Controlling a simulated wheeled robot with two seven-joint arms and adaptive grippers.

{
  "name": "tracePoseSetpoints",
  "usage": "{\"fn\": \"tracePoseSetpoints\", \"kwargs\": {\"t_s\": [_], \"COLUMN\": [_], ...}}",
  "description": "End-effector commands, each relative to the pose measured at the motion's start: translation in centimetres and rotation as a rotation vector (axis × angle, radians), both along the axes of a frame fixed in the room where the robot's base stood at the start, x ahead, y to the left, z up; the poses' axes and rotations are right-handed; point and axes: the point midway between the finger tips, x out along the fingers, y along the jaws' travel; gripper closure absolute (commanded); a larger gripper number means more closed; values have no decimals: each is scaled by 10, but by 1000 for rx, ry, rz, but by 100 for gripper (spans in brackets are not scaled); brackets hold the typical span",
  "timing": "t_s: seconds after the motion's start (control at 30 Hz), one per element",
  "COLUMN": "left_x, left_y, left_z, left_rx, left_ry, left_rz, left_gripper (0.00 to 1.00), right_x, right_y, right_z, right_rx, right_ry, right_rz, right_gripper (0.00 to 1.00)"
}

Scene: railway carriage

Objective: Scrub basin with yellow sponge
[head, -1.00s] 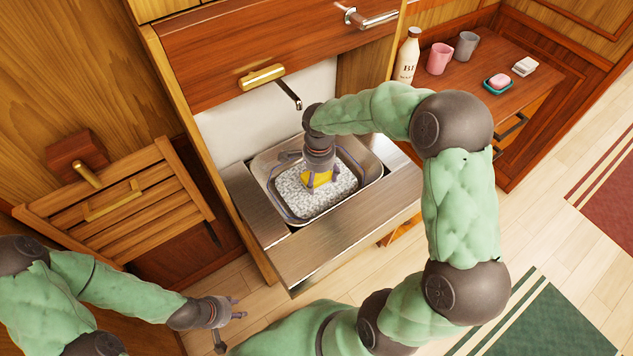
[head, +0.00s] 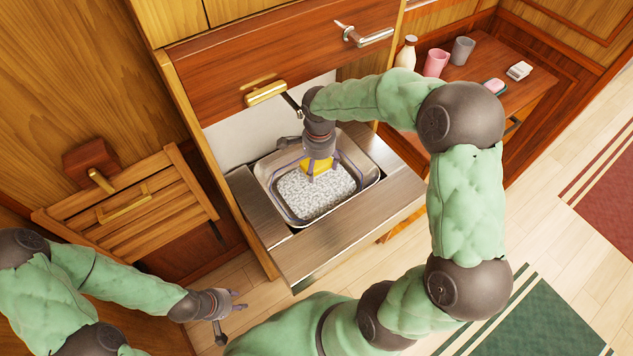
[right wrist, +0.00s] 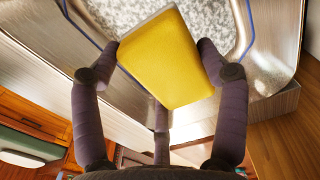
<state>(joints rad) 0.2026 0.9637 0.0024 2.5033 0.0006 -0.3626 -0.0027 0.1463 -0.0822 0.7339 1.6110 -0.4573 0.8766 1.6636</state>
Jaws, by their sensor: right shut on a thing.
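The yellow sponge (head: 317,166) is held in my right gripper (head: 320,160), over the back part of the basin. In the right wrist view the sponge (right wrist: 166,62) sits between the fingers of the right gripper (right wrist: 160,60). The steel basin (head: 372,184) is set in a pulled-out metal counter, with speckled grey-white foam or water (head: 314,196) covering its floor. I cannot tell whether the sponge touches the foam. My left gripper (head: 238,302) is empty with its fingers apart, low at the left, away from the basin.
A tap (head: 288,102) hangs above the basin's back. At the right, a wooden cabinet top holds a bottle (head: 406,52), a pink cup (head: 436,63), a grey cup (head: 462,51) and a soap dish (head: 494,87). A slatted wooden panel (head: 150,200) stands at the left.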

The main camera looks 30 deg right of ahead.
Motion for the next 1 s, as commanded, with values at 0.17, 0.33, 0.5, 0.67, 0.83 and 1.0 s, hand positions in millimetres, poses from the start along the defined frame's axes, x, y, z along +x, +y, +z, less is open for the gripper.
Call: {"fn": "tracePoseSetpoints", "kwargs": {"t_s": [0.17, 0.33, 0.5, 0.67, 0.83, 1.0], "left_x": [0, 0, 0, 0, 0, 0], "left_y": [0, 0, 0, 0, 0, 0], "left_z": [13, 23, 33, 42, 42, 41], "left_rx": [0, 0, 0, 0, 0, 0], "left_ry": [0, 0, 0, 0, 0, 0], "left_rz": [0, 0, 0, 0, 0, 0], "left_gripper": [60, 60, 60, 60, 60, 60], "right_x": [0, 0, 0, 0, 0, 0], "right_y": [0, 0, 0, 0, 0, 0], "right_z": [18, 33, 47, 59, 60, 59], "right_rx": [0, 0, 0, -1, 0, 0], "right_ry": [1, 1, 0, 1, 1, 1], "right_rz": [0, 1, 0, 0, 0, 0], "right_gripper": [52, 52, 52, 52, 52, 52]}}
